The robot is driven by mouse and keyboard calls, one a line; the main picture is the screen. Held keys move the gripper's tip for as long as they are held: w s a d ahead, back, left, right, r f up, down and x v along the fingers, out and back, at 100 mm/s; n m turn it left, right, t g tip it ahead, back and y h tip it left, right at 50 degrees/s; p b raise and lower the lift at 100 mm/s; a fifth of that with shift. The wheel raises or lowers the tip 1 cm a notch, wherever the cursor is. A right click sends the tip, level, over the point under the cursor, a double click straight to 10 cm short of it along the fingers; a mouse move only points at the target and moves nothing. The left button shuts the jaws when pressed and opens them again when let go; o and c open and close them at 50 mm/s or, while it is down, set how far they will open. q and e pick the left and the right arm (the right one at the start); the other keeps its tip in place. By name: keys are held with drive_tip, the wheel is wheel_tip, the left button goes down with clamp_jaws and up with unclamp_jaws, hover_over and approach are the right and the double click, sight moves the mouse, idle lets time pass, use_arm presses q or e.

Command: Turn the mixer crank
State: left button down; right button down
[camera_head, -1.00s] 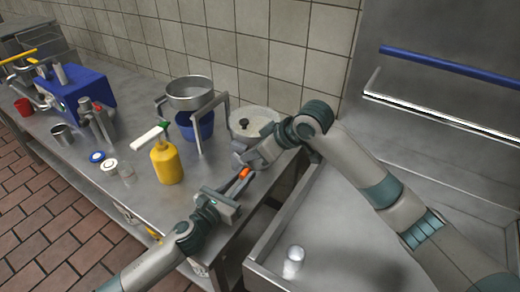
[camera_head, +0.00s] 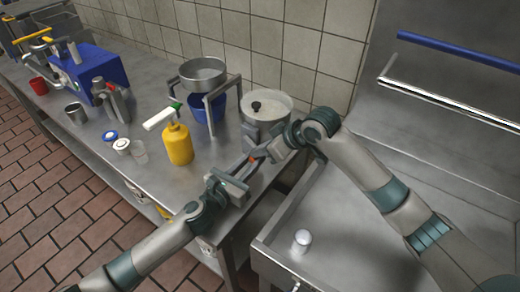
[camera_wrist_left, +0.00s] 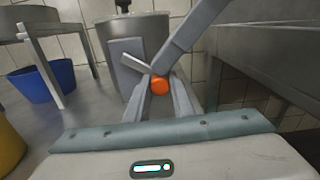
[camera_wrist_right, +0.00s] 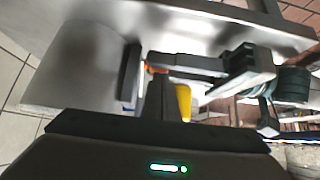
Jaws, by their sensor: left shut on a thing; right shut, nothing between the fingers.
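The mixer is a grey metal pot (camera_head: 279,112) with a pale lid and dark knob, on the right end of the table. Its crank's orange knob (camera_head: 252,157) sits in front of the pot. My left gripper (camera_head: 247,163) is shut on that knob; the left wrist view shows the orange knob (camera_wrist_left: 159,85) between the fingers. My right gripper (camera_head: 262,152) is shut and empty, close beside the knob and the pot's near side. The right wrist view shows the pot wall (camera_wrist_right: 75,70) just left of the fingers. The crank's arm is mostly hidden by the grippers.
A yellow pump bottle (camera_head: 178,145) stands left of my left gripper. A metal bowl on a stand (camera_head: 203,74) has a blue container (camera_head: 206,106) beneath it. Small jars and a blue machine (camera_head: 90,72) are farther left. A sink (camera_head: 350,225) with a small white-topped jar (camera_head: 301,240) is at right.

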use_arm(q)
drive_tip(key=shift+d+r, duration=0.15)
drive_tip(key=shift+r, duration=0.1)
use_arm(e)
drive_tip(key=shift+d+f, duration=0.15)
drive_tip(key=shift+f, duration=0.55)
use_arm(q)
drive_tip(key=c, duration=1.5)
unclamp_jaws()
drive_tip(key=shift+c, duration=0.2)
drive_tip(key=shift+s, duration=0.1)
use_arm(e)
drive_tip(key=shift+s+r, duration=0.1)
use_arm(q)
drive_tip(key=shift+f, duration=0.1)
use_arm(e)
drive_tip(key=shift+r, duration=0.1)
use_arm(q)
drive_tip(key=shift+s+a, duration=0.45)
drive_tip(key=shift+s, duration=0.1)
drive_tip(key=v, duration=1)
drive_tip(key=shift+s+a, duration=0.15)
drive_tip(key=shift+s, duration=0.1)
use_arm(e)
drive_tip(key=shift+r, duration=0.1)
use_arm(q)
drive_tip(key=shift+w, duration=0.1)
